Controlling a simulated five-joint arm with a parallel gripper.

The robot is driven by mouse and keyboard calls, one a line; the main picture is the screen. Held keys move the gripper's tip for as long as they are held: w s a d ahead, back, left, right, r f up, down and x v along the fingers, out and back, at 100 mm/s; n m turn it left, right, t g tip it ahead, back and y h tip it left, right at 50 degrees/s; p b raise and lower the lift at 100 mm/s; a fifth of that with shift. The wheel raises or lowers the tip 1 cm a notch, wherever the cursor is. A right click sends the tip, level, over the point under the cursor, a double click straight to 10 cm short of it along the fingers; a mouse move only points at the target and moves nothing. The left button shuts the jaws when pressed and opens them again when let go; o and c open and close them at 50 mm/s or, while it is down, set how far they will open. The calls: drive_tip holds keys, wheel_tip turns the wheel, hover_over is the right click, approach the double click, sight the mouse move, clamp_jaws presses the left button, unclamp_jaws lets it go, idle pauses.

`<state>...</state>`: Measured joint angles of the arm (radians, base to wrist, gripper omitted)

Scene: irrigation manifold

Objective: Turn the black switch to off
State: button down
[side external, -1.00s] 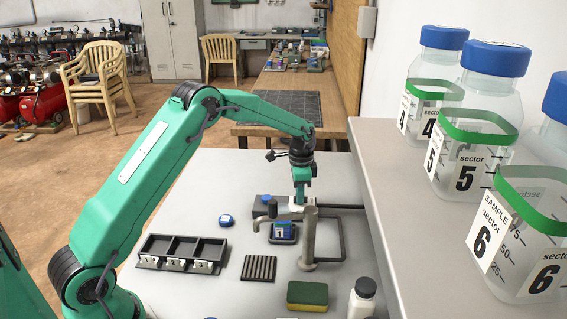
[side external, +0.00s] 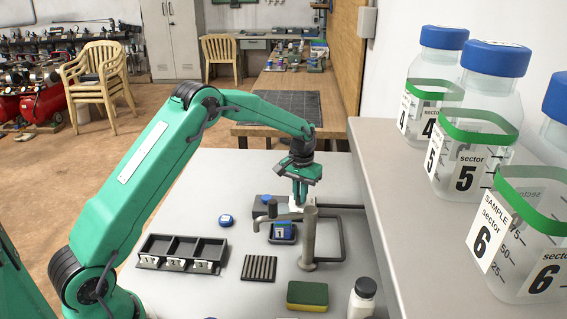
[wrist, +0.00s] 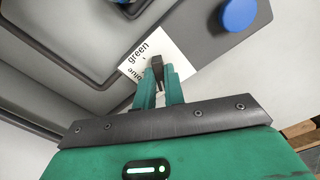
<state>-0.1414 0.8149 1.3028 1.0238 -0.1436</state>
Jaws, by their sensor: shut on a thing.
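The black switch (wrist: 160,66) shows in the wrist view between my gripper's fingertips (wrist: 161,76), over a white label plate (wrist: 146,52). The plate reads "green", and a second word that looks like "blue" is partly covered. My gripper is shut on the switch and points down at it. In the side external view my gripper (side external: 298,199) reaches down to the white plate (side external: 296,209) behind the grey tap pipe. The switch itself is hidden there by the fingers. I cannot tell which setting the switch points to.
A blue round knob (wrist: 238,14) is on the dark grey box beside the plate. The grey tap pipe (side external: 310,240) stands close in front of my gripper. A compartment tray (side external: 181,242), a ribbed block (side external: 259,268), a sponge (side external: 307,294) and a white bottle (side external: 362,298) are nearer.

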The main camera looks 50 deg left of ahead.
drive_tip(key=shift+n, duration=1.3)
drive_tip(key=shift+r, duration=0.1)
drive_tip(key=c, duration=1.5)
unclamp_jaws()
wheel_tip(320, 180, up, 7)
drive_tip(key=shift+r, duration=0.35)
